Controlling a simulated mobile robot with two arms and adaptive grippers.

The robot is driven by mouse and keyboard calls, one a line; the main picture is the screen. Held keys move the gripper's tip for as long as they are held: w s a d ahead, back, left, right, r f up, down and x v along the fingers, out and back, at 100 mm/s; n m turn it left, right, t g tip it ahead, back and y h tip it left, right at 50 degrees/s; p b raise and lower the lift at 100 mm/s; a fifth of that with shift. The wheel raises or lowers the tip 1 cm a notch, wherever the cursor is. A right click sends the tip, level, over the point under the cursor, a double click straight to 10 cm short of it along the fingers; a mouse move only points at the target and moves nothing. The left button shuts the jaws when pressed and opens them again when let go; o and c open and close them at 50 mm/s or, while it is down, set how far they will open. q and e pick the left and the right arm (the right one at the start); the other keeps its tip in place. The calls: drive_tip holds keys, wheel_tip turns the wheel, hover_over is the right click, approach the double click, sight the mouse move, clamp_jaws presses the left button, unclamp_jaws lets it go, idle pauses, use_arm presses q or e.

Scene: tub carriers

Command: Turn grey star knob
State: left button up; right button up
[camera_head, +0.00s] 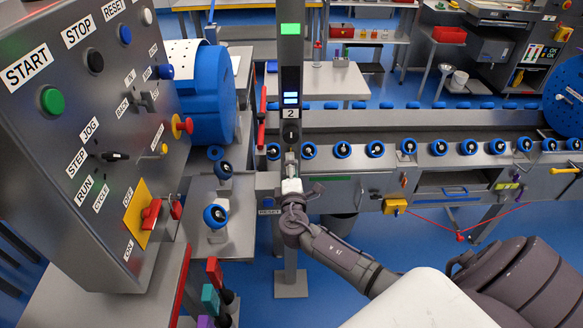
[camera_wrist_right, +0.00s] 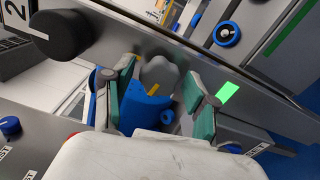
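The grey star knob (camera_wrist_right: 160,76) shows in the right wrist view with a yellow mark on it, in front of a blue part (camera_wrist_right: 145,112). My right gripper (camera_wrist_right: 157,80) is open, with its green-padded fingers on either side of the knob. Gaps show between the pads and the knob, so it is not gripped. In the head view my right gripper (camera_head: 291,172) is at the grey post (camera_head: 291,60), below the number 2 label and a black knob (camera_head: 291,134). There the gripper mostly hides the star knob. My left gripper is not in view.
The black knob (camera_wrist_right: 62,36) sits close to the left finger in the wrist view. A control panel (camera_head: 100,120) with buttons and switches stands at the left. A roller conveyor (camera_head: 430,150) with blue wheels runs to the right.

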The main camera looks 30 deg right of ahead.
idle(0.3)
drive_tip(key=v, duration=1.2)
drive_tip(key=shift+s, duration=0.1)
